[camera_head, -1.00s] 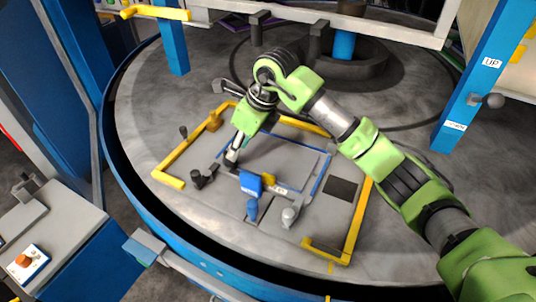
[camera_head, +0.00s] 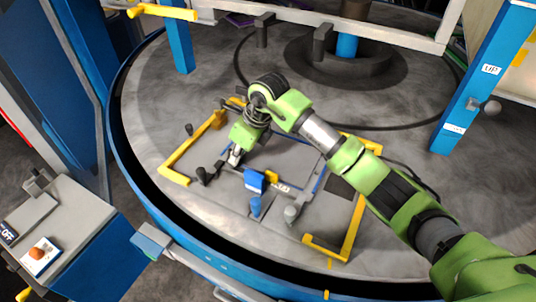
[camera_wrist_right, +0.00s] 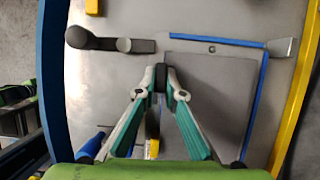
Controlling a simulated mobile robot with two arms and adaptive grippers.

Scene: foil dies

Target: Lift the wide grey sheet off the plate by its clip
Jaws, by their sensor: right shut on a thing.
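The wide grey sheet (camera_wrist_right: 213,88) lies on the grey plate inside blue edging strips; it also shows in the head view (camera_head: 285,156), partly behind my right arm. In the wrist view my right gripper (camera_wrist_right: 160,79) is shut on a small dark clip (camera_wrist_right: 160,72) at the sheet's left edge. In the head view the right gripper (camera_head: 235,158) points down at the left part of the plate (camera_head: 225,205), and its fingers hide the clip. The sheet looks flat; I cannot tell any gap under it. My left gripper is out of view.
Yellow corner rails (camera_head: 350,235) border the plate. A black lever (camera_head: 206,175) stands just left of the gripper, and a blue block (camera_head: 254,180) and a grey knob (camera_head: 291,213) stand in front. A blue post (camera_head: 470,90) rises at right.

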